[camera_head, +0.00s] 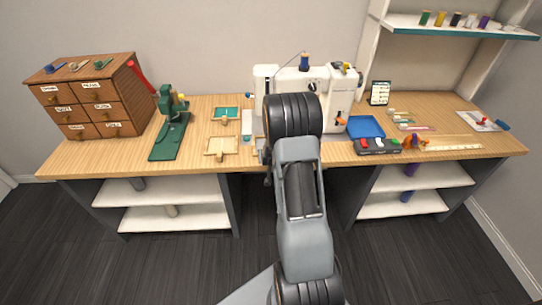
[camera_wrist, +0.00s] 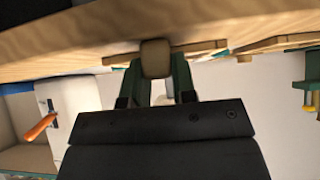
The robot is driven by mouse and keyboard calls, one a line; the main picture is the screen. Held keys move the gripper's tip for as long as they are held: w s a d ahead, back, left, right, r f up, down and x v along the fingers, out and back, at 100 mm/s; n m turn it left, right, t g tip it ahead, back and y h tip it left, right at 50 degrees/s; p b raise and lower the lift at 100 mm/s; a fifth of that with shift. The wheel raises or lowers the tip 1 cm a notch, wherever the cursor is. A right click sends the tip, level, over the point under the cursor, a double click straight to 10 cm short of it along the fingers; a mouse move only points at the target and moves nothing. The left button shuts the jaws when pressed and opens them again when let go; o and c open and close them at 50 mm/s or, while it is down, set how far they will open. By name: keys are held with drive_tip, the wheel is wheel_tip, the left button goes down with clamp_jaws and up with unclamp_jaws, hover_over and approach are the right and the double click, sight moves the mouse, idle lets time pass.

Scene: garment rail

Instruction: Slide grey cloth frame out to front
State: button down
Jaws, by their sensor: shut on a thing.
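A wooden frame (camera_head: 259,145) with a pale, greyish cloth lies near the front edge of the table, partly hidden by my arm in the head view. In the wrist view, its wooden rim (camera_wrist: 200,47) and blocky handle (camera_wrist: 155,58) show close to the table edge, and the picture is upside down. My gripper (camera_wrist: 155,72) is shut on the handle, one dark green finger on each side. In the head view, my arm hides most of the gripper. The cloth's colour cannot be made out in the wrist view.
A cream cloth frame (camera_head: 221,146) lies just left of the held one, with a teal cloth frame (camera_head: 226,113) behind it. A green press (camera_head: 170,135) stands further left. A white sewing machine (camera_head: 338,95) stands behind my arm. A blue tray (camera_head: 366,127) lies right.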

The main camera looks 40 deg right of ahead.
drive_tip(key=c, duration=0.8)
unclamp_jaws()
drive_tip(key=shift+c, duration=0.2)
drive_tip(key=p+v, duration=0.1)
drive_tip(key=v, duration=1.2)
drive_tip(key=shift+s+a+r, duration=0.15)
drive_tip(key=shift+r, duration=0.2)
